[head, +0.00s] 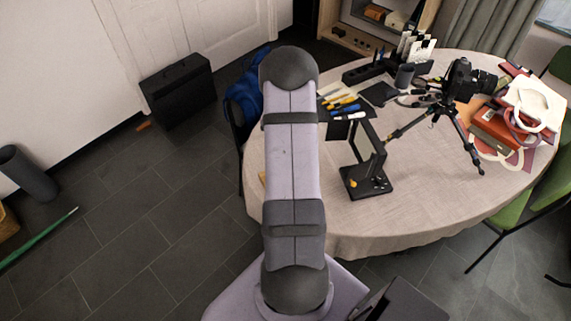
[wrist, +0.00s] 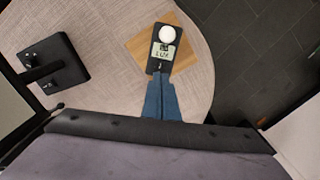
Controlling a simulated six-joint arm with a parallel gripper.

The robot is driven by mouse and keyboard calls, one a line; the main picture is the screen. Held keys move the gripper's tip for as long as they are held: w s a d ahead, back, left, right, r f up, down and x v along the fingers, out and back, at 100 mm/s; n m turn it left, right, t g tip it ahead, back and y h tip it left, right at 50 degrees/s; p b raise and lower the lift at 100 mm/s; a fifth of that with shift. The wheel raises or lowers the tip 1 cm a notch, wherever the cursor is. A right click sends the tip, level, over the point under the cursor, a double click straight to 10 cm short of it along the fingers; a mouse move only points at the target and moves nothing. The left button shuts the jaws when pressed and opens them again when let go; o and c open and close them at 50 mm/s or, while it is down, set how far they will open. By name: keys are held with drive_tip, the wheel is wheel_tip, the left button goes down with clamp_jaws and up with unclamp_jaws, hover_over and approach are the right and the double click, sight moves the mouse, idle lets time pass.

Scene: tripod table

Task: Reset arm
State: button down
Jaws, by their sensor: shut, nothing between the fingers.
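My gripper (wrist: 159,76) shows in the wrist view as two blue fingers closed together, with nothing between them. Its tips appear at the lower end of a dark light meter (wrist: 163,50) with a white dome and a small display. I cannot tell whether they touch it. The meter lies on a square wooden board (wrist: 185,50) near the edge of the round table (wrist: 105,88). In the head view my own arm hides the gripper and the meter. Only a sliver of the board shows there, left of my arm.
In the head view, a black framed stand (head: 367,183) stands on the table (head: 420,200) right of my arm. The table's front right is clear. A blue bag (head: 245,95) rests behind.

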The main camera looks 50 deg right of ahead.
idle(0.4)
drive_tip(key=s+a+f, duration=0.1)
drive_tip(key=s, duration=0.1)
drive_tip(key=s+a+f+n, duration=0.1)
drive_tip(key=a, duration=0.1)
drive_tip(key=s+a+f+n+g+y, duration=0.1)
drive_tip(key=s+a, duration=0.1)
drive_tip(key=shift+s+a+f, duration=0.1)
drive_tip(key=shift+s+a, duration=0.15)
drive_tip(key=shift+s, duration=0.05)
drive_tip(key=s+a+r+n+g, duration=0.1)
drive_tip(key=s+a+r+n, duration=0.3)
drive_tip(key=a, duration=0.6)
drive_tip(key=s+a+r+n+g, duration=0.1)
drive_tip(key=s+a+r+n, duration=0.1)
drive_tip(key=s+a+r, duration=0.65)
drive_tip(key=w+a+r+n+t+h, duration=0.1)
drive_tip(key=w+a+r+n+t, duration=0.2)
drive_tip(key=w+a, duration=0.3)
drive_tip(key=a+n, duration=0.1)
drive_tip(key=a, duration=0.2)
drive_tip(key=shift+w+a, duration=0.15)
drive_tip(key=shift+w, duration=0.2)
